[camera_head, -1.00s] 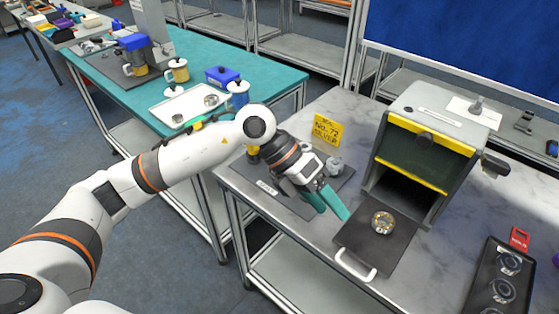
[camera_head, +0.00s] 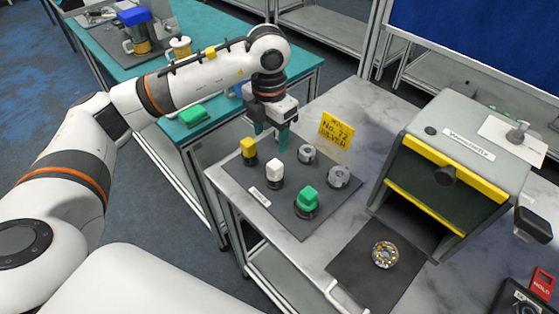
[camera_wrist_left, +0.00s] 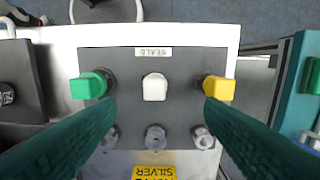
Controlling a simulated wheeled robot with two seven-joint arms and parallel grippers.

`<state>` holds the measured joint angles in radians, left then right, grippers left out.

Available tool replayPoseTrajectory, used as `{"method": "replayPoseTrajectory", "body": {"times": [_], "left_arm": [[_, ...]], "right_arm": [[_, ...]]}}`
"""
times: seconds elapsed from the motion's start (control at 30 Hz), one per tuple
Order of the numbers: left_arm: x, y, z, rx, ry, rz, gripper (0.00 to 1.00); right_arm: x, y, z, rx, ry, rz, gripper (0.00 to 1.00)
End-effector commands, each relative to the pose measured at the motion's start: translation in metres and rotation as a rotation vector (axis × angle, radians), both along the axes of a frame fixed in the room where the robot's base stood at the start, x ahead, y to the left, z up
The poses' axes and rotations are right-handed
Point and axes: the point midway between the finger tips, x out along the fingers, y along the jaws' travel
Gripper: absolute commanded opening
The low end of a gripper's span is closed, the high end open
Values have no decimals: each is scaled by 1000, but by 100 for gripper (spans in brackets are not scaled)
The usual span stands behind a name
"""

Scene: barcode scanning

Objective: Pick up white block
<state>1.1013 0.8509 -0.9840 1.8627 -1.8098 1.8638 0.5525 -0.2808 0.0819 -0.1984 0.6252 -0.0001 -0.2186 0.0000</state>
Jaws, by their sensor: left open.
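The white block (camera_head: 275,168) sits upright on a dark base on the grey mat (camera_head: 237,180), between the yellow block (camera_head: 248,149) and the green block (camera_head: 309,197). In the left wrist view the white block (camera_wrist_left: 155,87) lies centred, with green to its left and yellow to its right. My left gripper (camera_head: 271,142) is open, with green fingers pointing down at the back of the mat, behind the white block and apart from it. In the wrist view its fingers (camera_wrist_left: 158,128) stand wide at either side, with nothing between them. My right gripper does not show.
Metal round pieces (camera_head: 306,154) stand at the mat's back, near a yellow sign (camera_head: 336,132). A grey machine (camera_head: 450,170) with an open front stands to the right, with a ring-shaped part (camera_head: 385,255) on its dark plate.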

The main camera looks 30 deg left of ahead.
Motion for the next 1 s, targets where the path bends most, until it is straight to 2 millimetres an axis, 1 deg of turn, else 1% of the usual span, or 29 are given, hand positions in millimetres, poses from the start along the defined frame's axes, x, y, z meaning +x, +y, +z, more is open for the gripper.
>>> {"method": "replayPoseTrajectory", "body": {"times": [0.03, 0.1, 0.23, 0.3, 0.43, 0.53, 0.63, 0.7, 0.8, 1.0], "left_arm": [[-1, 0, -8, 1, 6, 1, 63], [-1, 0, -20, 0, 6, 1, 63], [-1, -1, -41, -2, 5, -1, 63], [-1, -1, -49, -1, 3, -1, 63], [0, -2, -56, -1, 3, -1, 63], [0, -5, -66, -2, 5, -2, 63], [1, -9, -81, -2, 6, -3, 63], [2, -9, -93, -2, 5, -2, 63], [2, -9, -103, -1, 3, -1, 63], [2, -9, -108, -2, 1, -2, 63]], "right_arm": [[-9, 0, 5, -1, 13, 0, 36], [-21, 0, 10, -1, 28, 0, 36], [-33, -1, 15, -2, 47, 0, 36], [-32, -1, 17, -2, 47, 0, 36], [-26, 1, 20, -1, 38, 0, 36], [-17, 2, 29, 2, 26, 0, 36], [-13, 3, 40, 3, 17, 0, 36], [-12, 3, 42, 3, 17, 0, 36], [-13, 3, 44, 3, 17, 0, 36], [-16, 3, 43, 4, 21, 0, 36]]}}
